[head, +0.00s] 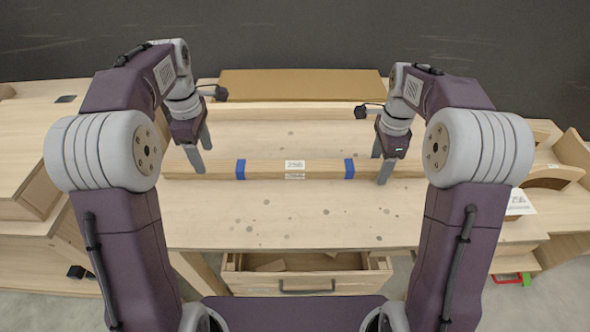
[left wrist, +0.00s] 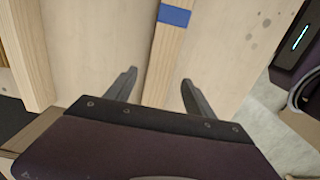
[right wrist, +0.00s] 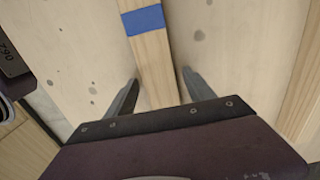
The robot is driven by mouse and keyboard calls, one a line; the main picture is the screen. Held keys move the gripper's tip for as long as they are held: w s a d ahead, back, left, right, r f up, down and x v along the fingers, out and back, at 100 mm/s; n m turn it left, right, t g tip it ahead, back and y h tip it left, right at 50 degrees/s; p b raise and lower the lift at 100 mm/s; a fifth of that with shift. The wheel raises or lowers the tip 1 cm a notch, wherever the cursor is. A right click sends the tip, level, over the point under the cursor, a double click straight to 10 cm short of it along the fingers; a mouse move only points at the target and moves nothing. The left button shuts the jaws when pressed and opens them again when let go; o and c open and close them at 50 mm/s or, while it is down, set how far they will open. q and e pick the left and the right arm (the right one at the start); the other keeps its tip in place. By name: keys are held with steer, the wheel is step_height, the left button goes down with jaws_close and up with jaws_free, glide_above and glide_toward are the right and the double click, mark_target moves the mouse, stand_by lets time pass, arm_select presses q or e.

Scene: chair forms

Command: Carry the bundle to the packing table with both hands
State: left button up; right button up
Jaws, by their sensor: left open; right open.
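The bundle (head: 320,168) is a long pale wooden piece with a blue band near each end and a white label in the middle. It lies crosswise on the wooden table. My left gripper (head: 203,155) is open, with its fingers on either side of the bundle's left part; the bundle also shows between the fingers in the left wrist view (left wrist: 165,60). My right gripper (head: 381,166) is open, with its fingers on either side of the bundle's right part, seen in the right wrist view (right wrist: 153,60). I cannot tell whether any finger touches the wood.
The table (head: 290,215) is bare and spotted in front of the bundle. A raised wooden strip (head: 290,111) and a brown board (head: 300,84) lie behind. An open drawer (head: 305,272) juts out below the front edge. Curved wooden parts (head: 550,176) stand at the right.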

arm_select(q)
step_height(320, 180, up, 8)
arm_select(e)
step_height(320, 180, up, 12)
stand_by(0.5)
